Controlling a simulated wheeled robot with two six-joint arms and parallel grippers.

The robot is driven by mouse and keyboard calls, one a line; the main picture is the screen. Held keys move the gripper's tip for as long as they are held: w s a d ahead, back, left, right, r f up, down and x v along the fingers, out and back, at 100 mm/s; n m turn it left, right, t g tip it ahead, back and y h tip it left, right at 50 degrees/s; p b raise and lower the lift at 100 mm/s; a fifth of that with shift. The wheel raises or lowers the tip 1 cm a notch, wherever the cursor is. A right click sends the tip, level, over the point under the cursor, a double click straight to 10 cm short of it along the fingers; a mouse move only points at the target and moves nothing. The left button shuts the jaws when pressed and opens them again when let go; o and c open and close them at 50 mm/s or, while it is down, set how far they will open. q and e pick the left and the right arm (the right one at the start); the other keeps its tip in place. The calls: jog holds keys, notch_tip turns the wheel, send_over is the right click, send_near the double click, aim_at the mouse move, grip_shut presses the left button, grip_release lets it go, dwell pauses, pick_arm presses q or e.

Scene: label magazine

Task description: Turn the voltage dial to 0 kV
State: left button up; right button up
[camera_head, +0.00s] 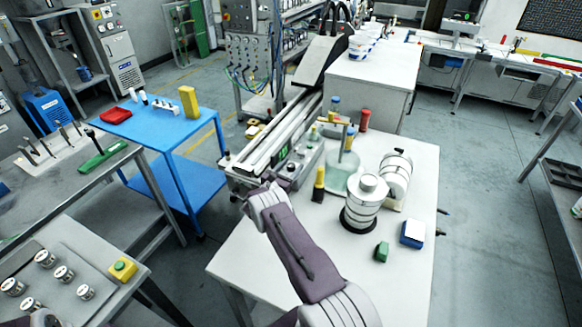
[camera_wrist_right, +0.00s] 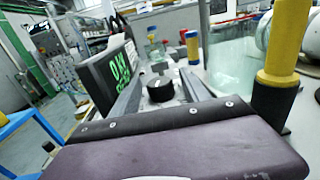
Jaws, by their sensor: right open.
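The voltage dial is a small black round knob (camera_wrist_right: 160,88) in the right wrist view, on the test unit beside its dark display (camera_wrist_right: 110,72). The display has lit green digits, seen at a steep tilt; I cannot read them surely. In the head view the green display (camera_head: 283,153) and the dial (camera_head: 291,167) are small, just beyond my right gripper (camera_head: 287,174). In the wrist view my right gripper's grey fingers (camera_wrist_right: 160,80) are open, one on each side of the knob; contact cannot be told. My left gripper is out of view.
A yellow-and-black handled tool (camera_head: 319,184) stands right of the dial, near the gripper in the wrist view (camera_wrist_right: 280,60). A glass vessel (camera_head: 341,172) and a white stacked insulator (camera_head: 365,205) stand farther right. The white table's front (camera_head: 255,250) is clear.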

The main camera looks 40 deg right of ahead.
jog(key=shift+c, duration=0.3)
grip_shut()
jog(key=n+t+p, duration=0.1)
jog(key=r+t+y+p, duration=0.1)
jog(key=p, duration=0.1)
jog(key=shift+s+n, duration=0.15)
jog(key=shift+n, duration=0.25)
jog(key=t, duration=0.1)
jog(key=n+t+y+p, duration=0.1)
jog(key=shift+d+f+n+t+y, duration=0.15)
jog(key=shift+f+n+t+y, duration=0.1)
jog(key=shift+n+t+y, duration=0.05)
jog(key=shift+f+n+t+y+p, duration=0.15)
jog(key=shift+n+t+y+p, duration=0.15)
jog(key=shift+n+t+y, duration=0.35)
jog(key=shift+o, duration=0.3)
grip_release()
